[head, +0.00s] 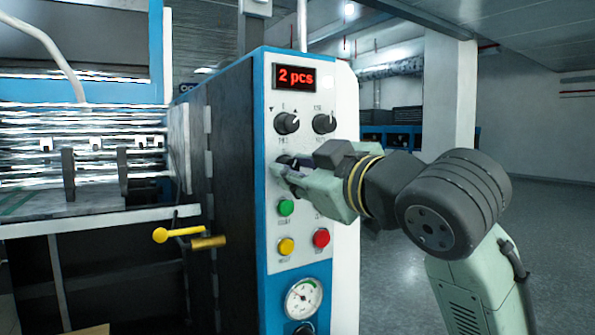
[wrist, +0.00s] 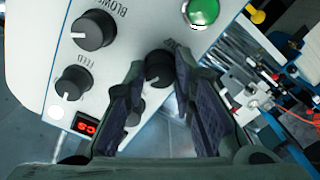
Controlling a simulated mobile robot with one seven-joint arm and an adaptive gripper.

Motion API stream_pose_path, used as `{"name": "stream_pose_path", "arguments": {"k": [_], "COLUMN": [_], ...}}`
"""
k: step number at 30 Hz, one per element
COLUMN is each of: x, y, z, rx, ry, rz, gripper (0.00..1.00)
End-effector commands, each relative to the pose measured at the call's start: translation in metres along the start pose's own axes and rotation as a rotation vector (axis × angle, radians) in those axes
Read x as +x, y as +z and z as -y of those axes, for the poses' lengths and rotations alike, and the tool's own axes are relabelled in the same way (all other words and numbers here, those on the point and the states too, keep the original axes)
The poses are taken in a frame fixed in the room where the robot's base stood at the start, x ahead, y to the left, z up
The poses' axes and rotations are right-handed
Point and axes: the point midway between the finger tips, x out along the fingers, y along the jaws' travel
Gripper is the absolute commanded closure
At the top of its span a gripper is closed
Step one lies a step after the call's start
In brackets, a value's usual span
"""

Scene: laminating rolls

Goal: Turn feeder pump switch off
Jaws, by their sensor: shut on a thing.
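The control panel (head: 262,240) is the front of a blue and white machine. In the head view my gripper (head: 284,172) reaches it from the right, at the left knob of the second row. In the wrist view my gripper (wrist: 155,72) has one finger on each side of this round black knob (wrist: 158,70) and is shut on it. The knob's dark edge shows in the head view (head: 284,160). My gripper hides the second row's right knob in the head view.
Two black knobs (head: 287,123) (head: 324,123) sit above, under a red display (head: 295,77) reading "2 pcs". Green (head: 286,208), yellow (head: 286,246) and red (head: 321,238) buttons sit below, with a gauge (head: 303,298). Yellow handles (head: 178,234) stick out left. Open floor lies right.

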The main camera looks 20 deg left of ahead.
Motion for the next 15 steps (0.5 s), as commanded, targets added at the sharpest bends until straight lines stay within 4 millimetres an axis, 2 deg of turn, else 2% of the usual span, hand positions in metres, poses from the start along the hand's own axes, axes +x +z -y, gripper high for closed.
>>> {"name": "stream_pose_path", "arguments": {"k": [6, 15], "x": [0.0, 0.0001], "y": [-0.0001, -0.0003], "z": [-0.0001, -0.0002], "rx": [-0.19, -0.385], "ry": [0.0, -0.001], "rz": [0.0, 0.0], "gripper": [1.0, 1.0]}}
